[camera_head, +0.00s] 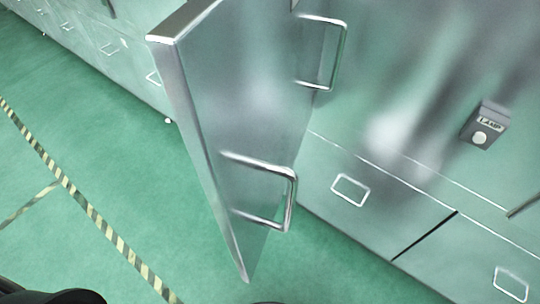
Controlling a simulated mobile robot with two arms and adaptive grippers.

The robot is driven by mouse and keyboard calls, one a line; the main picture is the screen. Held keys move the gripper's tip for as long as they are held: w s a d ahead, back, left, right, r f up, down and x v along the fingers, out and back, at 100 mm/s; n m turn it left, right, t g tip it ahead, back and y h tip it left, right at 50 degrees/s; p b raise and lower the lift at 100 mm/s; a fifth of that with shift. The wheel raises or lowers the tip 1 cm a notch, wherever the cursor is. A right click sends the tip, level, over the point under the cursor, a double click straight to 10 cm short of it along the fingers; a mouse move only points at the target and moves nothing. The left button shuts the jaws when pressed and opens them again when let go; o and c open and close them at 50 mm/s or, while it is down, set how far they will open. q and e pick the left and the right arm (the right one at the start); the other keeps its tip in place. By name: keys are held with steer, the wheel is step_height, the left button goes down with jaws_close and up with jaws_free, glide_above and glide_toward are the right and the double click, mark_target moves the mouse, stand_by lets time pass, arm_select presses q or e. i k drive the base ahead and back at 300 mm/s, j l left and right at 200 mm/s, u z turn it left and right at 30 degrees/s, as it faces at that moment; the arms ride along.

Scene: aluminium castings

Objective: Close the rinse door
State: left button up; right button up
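A shiny metal door (240,90) stands open in the middle of the head view, sticking out from the cabinet front toward me. Its free edge (190,130) faces left and runs down to a low corner near the floor. A bent-bar handle (290,190) sits on the lower part of the door. A second similar handle (342,50) shows higher up, by the door's right side; I cannot tell which panel it is fixed to. No label naming the door is visible. Neither of my grippers is in view.
The metal cabinet front (400,120) fills the right, with a grey box marked LAMP (486,125) and drawers with square pulls (350,190). More drawers (110,48) line the upper left. The green floor (120,170) left of the door is clear, with striped tape (90,213).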

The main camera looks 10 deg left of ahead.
mark_target(238, 80)
steer(key=k+j+z, duration=0.2)
steer(key=k, duration=0.3)
steer(key=k+j+z, duration=0.2)
steer(key=k, duration=0.35)
steer(key=j, duration=0.1)
